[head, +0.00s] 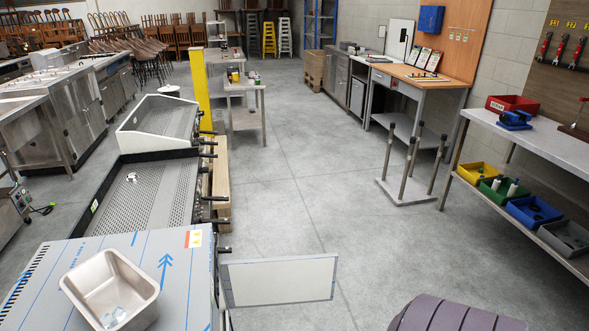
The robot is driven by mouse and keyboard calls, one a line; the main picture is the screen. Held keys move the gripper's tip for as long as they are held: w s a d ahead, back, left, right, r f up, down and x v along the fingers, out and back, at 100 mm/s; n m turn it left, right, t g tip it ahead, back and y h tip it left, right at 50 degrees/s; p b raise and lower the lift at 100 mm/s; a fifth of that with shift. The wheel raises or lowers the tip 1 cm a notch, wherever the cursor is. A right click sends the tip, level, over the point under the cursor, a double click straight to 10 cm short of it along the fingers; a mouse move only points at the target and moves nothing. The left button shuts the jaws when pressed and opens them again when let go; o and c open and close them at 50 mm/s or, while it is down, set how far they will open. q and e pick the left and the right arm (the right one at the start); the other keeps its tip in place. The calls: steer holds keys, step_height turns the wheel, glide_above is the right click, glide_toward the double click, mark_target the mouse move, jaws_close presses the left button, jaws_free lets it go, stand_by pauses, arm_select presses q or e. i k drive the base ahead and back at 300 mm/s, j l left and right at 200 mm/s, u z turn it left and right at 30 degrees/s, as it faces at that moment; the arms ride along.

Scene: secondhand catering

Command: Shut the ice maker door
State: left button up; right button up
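The ice maker (185,272) stands at the lower left, close to me. I see its flat top with blue-lined film, a blue arrow and a warning label; its front is mostly hidden. Its door (280,281) is a pale flat panel with a grey frame. The door stands open, sticking out to the right from the front edge of the cabinet over the aisle. Neither of my grippers shows in the head view, and nothing is seen touching the door.
A steel pan (112,288) with a few clear pieces sits on the ice maker. Beyond are perforated-top counters (148,190) with protruding knobs. A rounded, ribbed dark shape (450,315) is at the bottom edge. A workbench (535,145) lines the right.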

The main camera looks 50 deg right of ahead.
mark_target(301, 279)
steer(key=k+l+u, duration=0.15)
steer(key=l, duration=0.2)
steer(key=l+u, duration=0.15)
steer(key=l, duration=0.2)
steer(key=k+l+u, duration=0.25)
steer(key=l, duration=0.35)
steer(key=l+u, duration=0.2)
steer(key=l, duration=0.35)
steer(key=l+u, duration=0.25)
steer(key=l, duration=0.35)
steer(key=k+l+u, duration=0.2)
steer(key=l, duration=0.35)
steer(key=l+u, duration=0.2)
steer(key=l, duration=0.35)
steer(key=k+l+u, duration=0.1)
steer(key=l, duration=0.35)
steer(key=l+u, duration=0.15)
steer(key=l, duration=0.25)
steer(key=k+l+u, duration=0.1)
steer(key=l, duration=0.3)
steer(key=k+l+u, duration=0.1)
steer(key=l, duration=0.3)
steer(key=k+l+u, duration=0.15)
steer(key=l, duration=0.25)
steer(key=k+l+u, duration=0.1)
steer(key=k+l, duration=0.2)
steer(key=k+l+u, duration=0.1)
steer(key=l, duration=0.3)
steer(key=k, duration=0.05)
